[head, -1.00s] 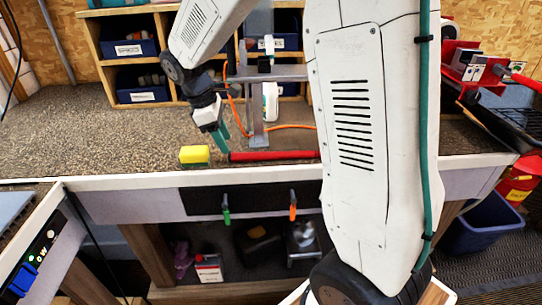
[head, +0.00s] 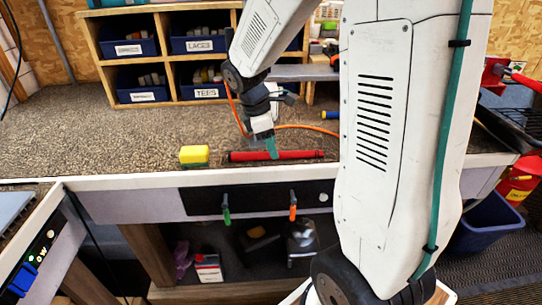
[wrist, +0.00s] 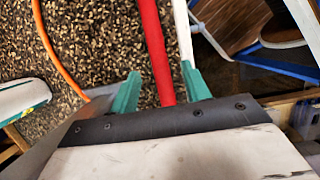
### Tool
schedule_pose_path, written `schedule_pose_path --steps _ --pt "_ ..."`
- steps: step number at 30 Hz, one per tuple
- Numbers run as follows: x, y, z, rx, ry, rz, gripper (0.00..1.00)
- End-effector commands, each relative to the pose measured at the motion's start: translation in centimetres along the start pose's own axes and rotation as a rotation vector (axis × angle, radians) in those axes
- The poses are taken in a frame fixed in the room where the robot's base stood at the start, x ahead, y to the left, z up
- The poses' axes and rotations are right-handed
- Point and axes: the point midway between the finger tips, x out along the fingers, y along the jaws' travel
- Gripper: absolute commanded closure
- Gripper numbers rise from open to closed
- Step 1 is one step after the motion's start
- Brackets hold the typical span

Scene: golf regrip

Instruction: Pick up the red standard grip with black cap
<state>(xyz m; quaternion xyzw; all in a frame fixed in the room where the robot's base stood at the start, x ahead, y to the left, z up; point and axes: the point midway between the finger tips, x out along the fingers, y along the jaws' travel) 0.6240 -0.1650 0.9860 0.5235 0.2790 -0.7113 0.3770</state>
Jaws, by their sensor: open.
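The red grip (head: 300,155) lies flat along the front of the bench, with a dark end at its left that looks like the cap. My gripper (head: 271,148) is at the middle of the grip, pointing down, with its green fingers covering a short stretch of it. In the wrist view the red grip (wrist: 152,40) runs lengthwise between my two green fingers, nearer the right one, and they stand apart. My gripper (wrist: 160,88) is open. Its exact height over the grip is hard to tell. The cap does not show in the wrist view.
A yellow sponge (head: 194,155) sits just left of the grip. The white bench edge (head: 130,181) runs close in front. An orange hose (head: 300,127) lies behind, before the wooden shelf with labelled blue bins (head: 142,87). The bench left of the sponge is clear.

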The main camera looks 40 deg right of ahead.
Motion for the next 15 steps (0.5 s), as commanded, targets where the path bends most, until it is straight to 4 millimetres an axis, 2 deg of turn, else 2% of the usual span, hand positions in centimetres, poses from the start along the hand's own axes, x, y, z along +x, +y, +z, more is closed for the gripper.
schedule_pose_path --steps 1,5,13,15 --pt "0.8 0.0 0.0 0.0 -0.001 -0.002 0.53" --pt "2.1 0.0 0.0 -0.001 -0.001 0.0 0.53" --pt "2.3 0.0 0.0 0.0 0.0 0.002 0.53" --pt "2.3 0.0 0.0 0.0 0.0 0.002 0.72"
